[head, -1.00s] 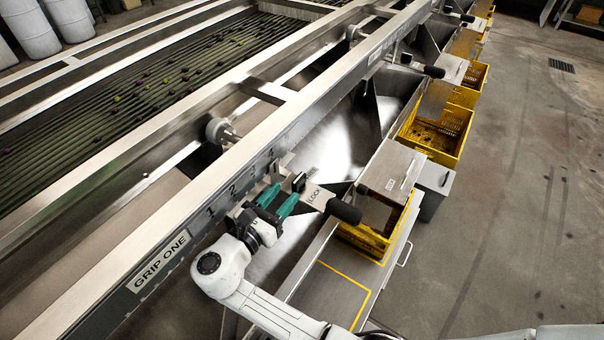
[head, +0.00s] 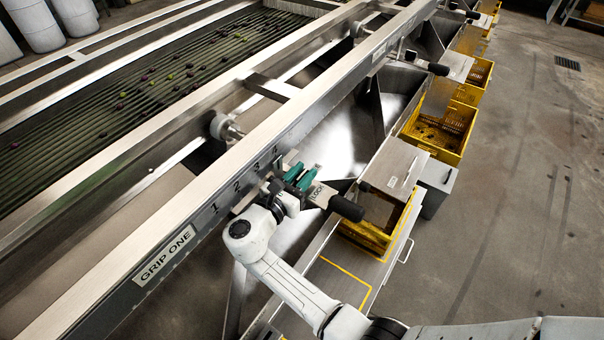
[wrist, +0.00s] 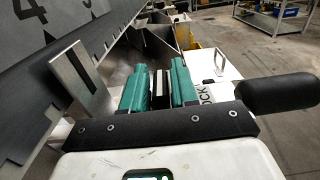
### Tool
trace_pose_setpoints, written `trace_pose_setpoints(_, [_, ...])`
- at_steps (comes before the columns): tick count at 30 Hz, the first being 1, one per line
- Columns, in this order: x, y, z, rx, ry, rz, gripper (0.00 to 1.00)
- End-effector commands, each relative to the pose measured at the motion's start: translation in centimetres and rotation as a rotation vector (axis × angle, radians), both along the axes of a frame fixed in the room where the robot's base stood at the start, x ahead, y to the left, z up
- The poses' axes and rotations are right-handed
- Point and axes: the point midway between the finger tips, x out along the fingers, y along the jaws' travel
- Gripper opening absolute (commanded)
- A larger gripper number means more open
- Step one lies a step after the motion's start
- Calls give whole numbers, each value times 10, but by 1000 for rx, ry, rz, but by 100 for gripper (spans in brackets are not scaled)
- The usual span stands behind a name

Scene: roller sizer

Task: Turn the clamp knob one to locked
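The clamp knob (wrist: 161,90) is a dark, narrow block with pale edges in the wrist view. It stands between the two green fingers of my gripper (wrist: 160,92), with hardly any gap on either side. My gripper (head: 299,176) also shows in the head view at the front of the frame rail, below the number 4. The fingers look shut on the knob, though contact itself is hard to see. A LOCK plate (head: 319,194) lies just right of the fingers. The knob's base is hidden behind the fingers and gripper body.
A black handle (head: 346,208) sticks out close on the right of my gripper and also shows in the wrist view (wrist: 277,93). A metal plate (wrist: 80,78) stands close on the left. Yellow crates (head: 440,132) stand to the right.

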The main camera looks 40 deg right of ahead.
Motion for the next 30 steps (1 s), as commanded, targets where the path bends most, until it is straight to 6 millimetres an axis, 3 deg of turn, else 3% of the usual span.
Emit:
trace_pose_setpoints(9, [0, 0, 0, 0, 0, 0, 0])
trace_pose_setpoints(17, [2, 0, -2, 1, -2, -49, 0])
trace_pose_setpoints(30, [1, 0, -2, 2, 0, -379, 0])
